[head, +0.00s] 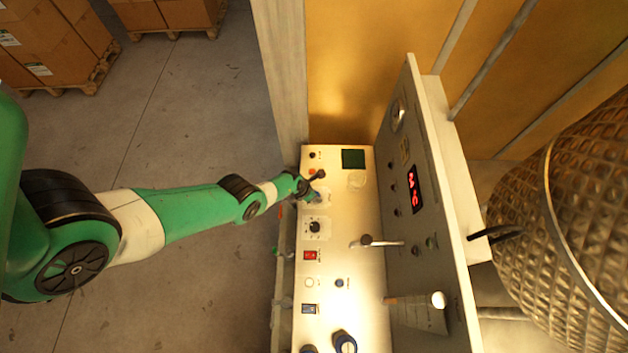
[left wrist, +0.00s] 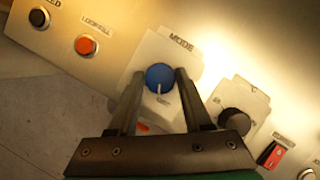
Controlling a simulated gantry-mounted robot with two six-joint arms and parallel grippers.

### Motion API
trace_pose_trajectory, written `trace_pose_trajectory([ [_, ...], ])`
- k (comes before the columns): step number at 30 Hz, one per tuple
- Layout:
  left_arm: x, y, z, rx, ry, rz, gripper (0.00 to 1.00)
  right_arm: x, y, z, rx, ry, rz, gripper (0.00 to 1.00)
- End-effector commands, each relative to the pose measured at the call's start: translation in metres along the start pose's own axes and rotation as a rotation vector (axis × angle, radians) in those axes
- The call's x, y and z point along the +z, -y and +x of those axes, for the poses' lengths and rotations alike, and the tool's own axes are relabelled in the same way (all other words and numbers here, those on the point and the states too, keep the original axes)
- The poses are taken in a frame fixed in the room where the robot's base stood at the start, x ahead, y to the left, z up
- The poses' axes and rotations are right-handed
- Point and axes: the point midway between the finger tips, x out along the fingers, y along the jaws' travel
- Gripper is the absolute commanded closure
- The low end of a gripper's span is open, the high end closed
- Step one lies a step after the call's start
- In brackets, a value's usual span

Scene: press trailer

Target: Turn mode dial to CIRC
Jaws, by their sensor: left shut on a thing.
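The mode dial (left wrist: 159,77) is a round blue knob with a white pointer mark, on a pale plate (left wrist: 150,52) labelled MODE. In the left wrist view its mark points toward the lower edge of the plate, near small lettering too blurred to read surely. My left gripper (left wrist: 160,80) is shut on the dial, one dark finger on each side. In the head view my left gripper (head: 314,190) is at the panel's left edge and largely hides the dial. My right gripper is not in view.
A black knob (left wrist: 235,122) and a red switch (left wrist: 271,154) sit right of the dial in the left wrist view. An orange button (left wrist: 87,46) and a black button (left wrist: 39,18) lie left. In the head view, a lever (head: 365,241) sticks out before the upright panel (head: 430,240).

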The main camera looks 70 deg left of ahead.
Motion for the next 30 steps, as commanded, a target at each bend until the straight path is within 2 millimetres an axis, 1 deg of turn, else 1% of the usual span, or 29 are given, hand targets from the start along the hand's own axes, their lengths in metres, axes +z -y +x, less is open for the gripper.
trace_pose_trajectory([
  [6, 0.0005, 0.0002, -0.0018, 0.015, 0.002, -0.033, 1.0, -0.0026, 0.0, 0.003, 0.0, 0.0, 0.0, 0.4],
  [19, 0.0007, 0.0002, -0.0022, 0.018, 0.003, -0.039, 1.0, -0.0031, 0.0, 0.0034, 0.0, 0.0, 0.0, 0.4],
  [20, 0.0007, 0.0003, -0.0022, 0.018, 0.003, -0.038, 0.46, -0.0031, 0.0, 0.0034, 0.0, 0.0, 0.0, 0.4],
  [21, 0.0007, 0.0002, -0.0022, 0.018, 0.003, -0.038, 0.38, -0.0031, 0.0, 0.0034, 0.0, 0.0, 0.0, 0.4],
  [24, 0.0004, 0.0003, -0.0021, 0.018, 0.002, -0.038, 0.21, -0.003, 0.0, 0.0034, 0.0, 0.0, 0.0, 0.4],
  [30, -0.0001, 0.0003, -0.0018, 0.018, 0.002, -0.038, 0.21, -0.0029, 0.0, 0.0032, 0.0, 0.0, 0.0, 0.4],
])
